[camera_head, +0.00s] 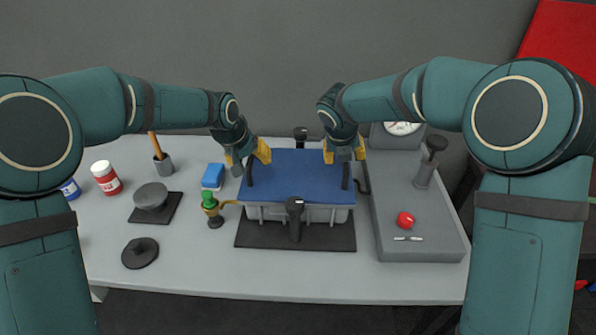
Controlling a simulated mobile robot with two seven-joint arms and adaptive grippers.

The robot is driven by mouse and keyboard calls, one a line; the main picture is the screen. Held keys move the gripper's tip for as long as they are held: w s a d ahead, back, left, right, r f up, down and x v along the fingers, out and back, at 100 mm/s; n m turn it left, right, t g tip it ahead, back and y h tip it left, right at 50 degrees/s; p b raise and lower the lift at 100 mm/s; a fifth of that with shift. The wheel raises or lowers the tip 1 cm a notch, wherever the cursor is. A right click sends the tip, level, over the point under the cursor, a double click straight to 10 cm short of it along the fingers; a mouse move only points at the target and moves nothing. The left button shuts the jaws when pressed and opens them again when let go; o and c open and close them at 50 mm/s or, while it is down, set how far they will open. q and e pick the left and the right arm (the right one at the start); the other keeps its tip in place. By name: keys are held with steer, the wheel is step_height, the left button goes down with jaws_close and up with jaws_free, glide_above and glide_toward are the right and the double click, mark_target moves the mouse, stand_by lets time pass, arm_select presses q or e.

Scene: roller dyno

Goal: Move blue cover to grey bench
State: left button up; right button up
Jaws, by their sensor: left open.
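The blue cover (297,184) lies flat on top of a light grey housing (265,212) at the middle of the grey bench (190,268). It has an upright black handle at its left end and another at its right end. My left gripper (248,166) is open at the left handle, with its yellow fingers spread near the handle's top. My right gripper (345,158) is above the right handle, and its yellow fingers look apart. I cannot tell whether either gripper touches a handle.
A black clamp post (295,218) stands before the housing, another (300,136) behind. A green-topped brass fitting (210,205) and blue block (213,176) are left. A raised grey platform (415,250) with a red knob (405,220) is right.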

arm_select(q)
jaws_close()
arm_select(e)
jaws_close()
arm_select(q)
steer(key=shift+r, duration=0.1)
arm_select(e)
steer(key=shift+r, duration=0.1)
